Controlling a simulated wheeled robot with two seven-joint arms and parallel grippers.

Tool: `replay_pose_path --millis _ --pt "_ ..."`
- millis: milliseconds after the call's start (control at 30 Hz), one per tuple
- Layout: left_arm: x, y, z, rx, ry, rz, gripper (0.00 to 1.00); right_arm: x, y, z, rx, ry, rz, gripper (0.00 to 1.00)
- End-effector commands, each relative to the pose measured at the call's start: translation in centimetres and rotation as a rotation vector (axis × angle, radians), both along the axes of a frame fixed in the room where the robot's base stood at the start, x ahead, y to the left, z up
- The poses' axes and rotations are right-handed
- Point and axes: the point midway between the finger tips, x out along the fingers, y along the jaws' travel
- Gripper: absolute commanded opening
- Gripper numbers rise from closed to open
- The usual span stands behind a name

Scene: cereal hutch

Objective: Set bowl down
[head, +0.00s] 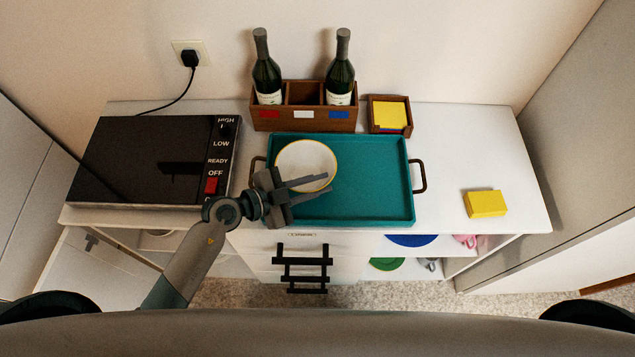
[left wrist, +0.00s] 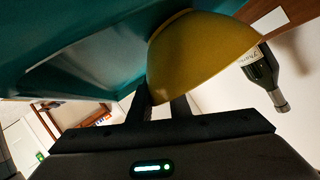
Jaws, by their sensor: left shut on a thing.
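A bowl (head: 303,158), white inside with a yellow rim, is over the left part of the teal tray (head: 375,208) in the head view. My left gripper (head: 312,183) is shut on the near right side of its rim. In the left wrist view the bowl's yellow outside (left wrist: 200,55) shows between and above the fingers (left wrist: 160,105), next to the teal tray surface (left wrist: 85,40). I cannot tell for sure whether the bowl's base touches the tray. My right gripper is not in view.
A black hotplate (head: 150,162) stands left of the tray. A wooden caddy (head: 303,118) with two bottles and a box of yellow notes (head: 390,114) stand behind it. A yellow block (head: 485,204) lies at right. The tray's right part is clear.

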Motion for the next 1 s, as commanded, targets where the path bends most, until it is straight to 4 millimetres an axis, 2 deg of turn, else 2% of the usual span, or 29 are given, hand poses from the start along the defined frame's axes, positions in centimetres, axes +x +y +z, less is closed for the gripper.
replay_pose_path --millis 400,433,500,900,1000 --pt "0.08 0.00 -0.24 -0.001 -0.003 0.002 0.00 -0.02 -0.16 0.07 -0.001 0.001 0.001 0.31" --pt "0.04 0.02 -0.34 -0.001 -0.001 0.002 0.22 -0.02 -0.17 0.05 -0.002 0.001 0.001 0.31" --pt "0.04 0.01 -0.33 -0.001 -0.001 0.002 0.36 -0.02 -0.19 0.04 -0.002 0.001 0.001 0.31" --pt "0.03 0.03 -0.12 0.000 -0.001 0.000 0.36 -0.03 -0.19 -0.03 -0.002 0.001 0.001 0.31" --pt "-0.30 0.60 -0.02 0.001 -0.001 0.001 0.36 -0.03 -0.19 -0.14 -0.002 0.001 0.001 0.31"
